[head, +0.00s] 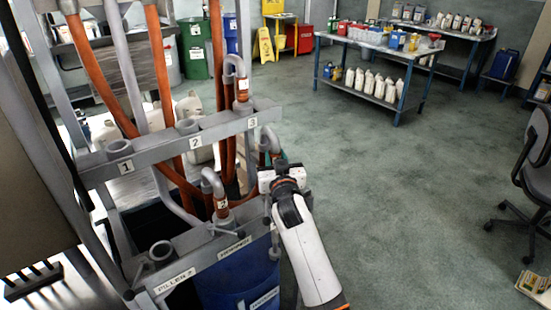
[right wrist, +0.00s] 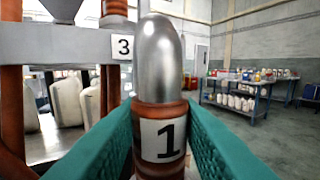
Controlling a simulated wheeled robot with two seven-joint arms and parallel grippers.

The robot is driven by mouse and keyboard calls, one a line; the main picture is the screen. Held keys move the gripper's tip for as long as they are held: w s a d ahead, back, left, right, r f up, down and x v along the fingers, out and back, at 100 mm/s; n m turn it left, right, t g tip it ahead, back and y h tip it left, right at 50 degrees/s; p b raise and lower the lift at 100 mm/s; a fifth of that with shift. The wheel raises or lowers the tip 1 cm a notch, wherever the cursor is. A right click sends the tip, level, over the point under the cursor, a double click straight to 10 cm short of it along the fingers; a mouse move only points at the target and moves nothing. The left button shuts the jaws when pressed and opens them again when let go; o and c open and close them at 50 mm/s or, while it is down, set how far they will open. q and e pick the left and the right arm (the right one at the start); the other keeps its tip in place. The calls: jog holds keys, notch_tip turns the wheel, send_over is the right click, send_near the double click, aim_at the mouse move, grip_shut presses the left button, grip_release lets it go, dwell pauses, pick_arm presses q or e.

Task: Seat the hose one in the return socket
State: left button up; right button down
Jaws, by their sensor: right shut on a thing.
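My right gripper (head: 274,168) is shut on hose one (right wrist: 160,130). Its teal fingers press the orange sleeve marked 1 from both sides in the right wrist view, with the rounded silver end above them. In the head view the grey bent end of hose one (head: 269,140) shows beside the rack's right side, apart from the sockets. The lower rail has an open socket (head: 160,250) by the label FILLER. A hose with a bent grey end (head: 212,183) stands at the middle of that rail. The middle label is hard to read, so I cannot tell the return socket surely. My left gripper is out of view.
The upper rail (head: 155,150) has holders numbered 1, 2 and 3; 1 and 2 look empty, and a bent hose end (head: 236,75) stands at 3. A blue drum (head: 235,285) is below the lower rail. Open floor (head: 400,200) lies to the right, with a chair (head: 535,170) beyond.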

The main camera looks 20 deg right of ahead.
notch_tip(320, 180, down, 3)
jog(key=shift+r+b, duration=0.2)
jog(key=shift+b, duration=0.35)
jog(key=shift+w, duration=0.1)
jog(key=shift+f, duration=0.1)
jog(key=shift+f+b, duration=1.2)
jog(key=c, duration=1)
grip_release()
jog(key=shift+o, duration=0.9)
jog(key=shift+f, duration=0.2)
